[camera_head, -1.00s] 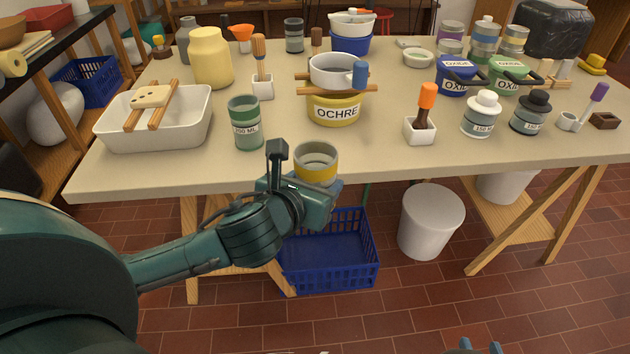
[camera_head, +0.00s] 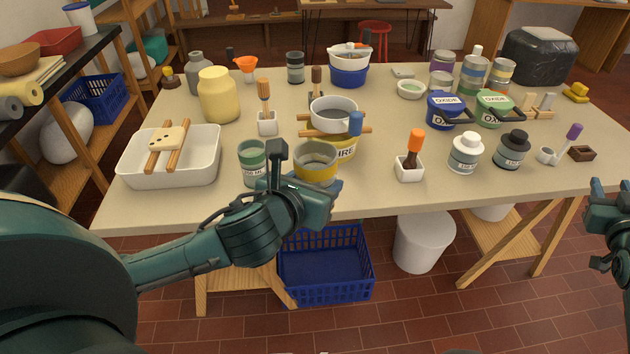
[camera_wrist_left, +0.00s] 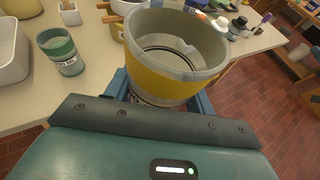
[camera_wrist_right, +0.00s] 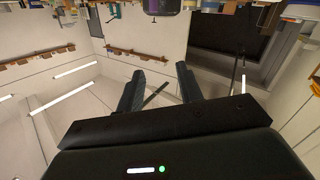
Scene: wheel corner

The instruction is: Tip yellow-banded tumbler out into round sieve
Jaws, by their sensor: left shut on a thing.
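My left gripper (camera_head: 318,188) is shut on the yellow-banded tumbler (camera_head: 317,173), a grey cup with a wide yellow band. The tumbler is upright at the table's front edge; its open mouth shows in the left wrist view (camera_wrist_left: 172,75), but I cannot tell its contents. The round sieve (camera_head: 333,112) is a white bowl shape with a blue handle (camera_head: 356,123). It rests on wooden sticks over the yellow ochre tub (camera_head: 343,150), behind the tumbler. My right gripper (camera_head: 608,203) is at the far right, empty; its fingers are apart in the right wrist view (camera_wrist_right: 161,88).
A green-banded tumbler (camera_head: 252,163) stands just left of the held one. A white basin (camera_head: 195,172) is further left. A brush in a white pot (camera_head: 409,169) and two bottles (camera_head: 465,155) stand to the right. Some front tabletop (camera_head: 400,196) is clear.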

